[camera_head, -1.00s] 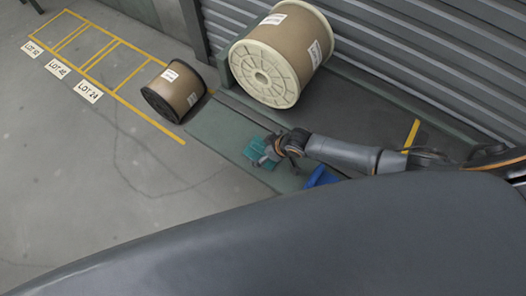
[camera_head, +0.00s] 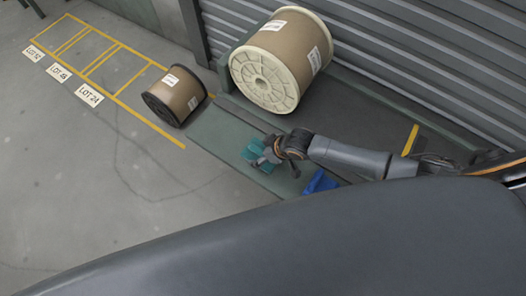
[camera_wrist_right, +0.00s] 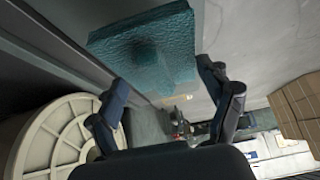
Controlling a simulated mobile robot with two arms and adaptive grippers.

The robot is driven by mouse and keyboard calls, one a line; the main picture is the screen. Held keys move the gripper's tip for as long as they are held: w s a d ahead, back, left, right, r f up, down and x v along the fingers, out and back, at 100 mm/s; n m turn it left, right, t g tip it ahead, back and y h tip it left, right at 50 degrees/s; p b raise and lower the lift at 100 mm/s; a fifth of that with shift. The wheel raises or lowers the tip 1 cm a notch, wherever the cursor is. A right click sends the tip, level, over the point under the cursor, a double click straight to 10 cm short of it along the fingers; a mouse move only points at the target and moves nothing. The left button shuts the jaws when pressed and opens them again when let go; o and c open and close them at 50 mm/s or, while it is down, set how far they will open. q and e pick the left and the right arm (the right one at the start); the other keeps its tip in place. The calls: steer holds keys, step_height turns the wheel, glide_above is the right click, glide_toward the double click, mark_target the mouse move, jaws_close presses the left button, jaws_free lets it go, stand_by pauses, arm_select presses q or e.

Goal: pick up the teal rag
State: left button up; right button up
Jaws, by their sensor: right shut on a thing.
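The teal rag (camera_head: 250,154) shows in the head view at the end of my right arm, over the green strip in front of the large spool. My right gripper (camera_head: 267,156) is at the rag and covers part of it. In the right wrist view the rag (camera_wrist_right: 145,45) spreads as a flat, textured teal piece at the fingertips of my right gripper (camera_wrist_right: 170,85), which is shut on it. I cannot tell whether the rag is clear of the surface below. My left gripper is not in view.
A large copper spool with cream flanges (camera_head: 262,82) stands by the shutter. A smaller black-flanged spool (camera_head: 174,95) stands at the yellow floor lines. A blue object (camera_head: 320,182) lies beneath my right arm.

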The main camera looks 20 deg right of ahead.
mark_target(257, 156)
steer(key=s+r, duration=0.1)
steer(key=s+a+r, duration=0.1)
steer(key=r, duration=0.1)
steer(key=s+a+r, duration=0.1)
steer(key=shift+s+a+r+p, duration=0.15)
steer(key=shift+a+r+p, duration=0.05)
steer(key=shift+r+p, duration=0.2)
steer(key=s+a+r, duration=0.3)
steer(key=s+a, duration=0.2)
steer(key=s, duration=0.2)
steer(key=shift+a+r, duration=0.15)
steer(key=shift+r, duration=0.1)
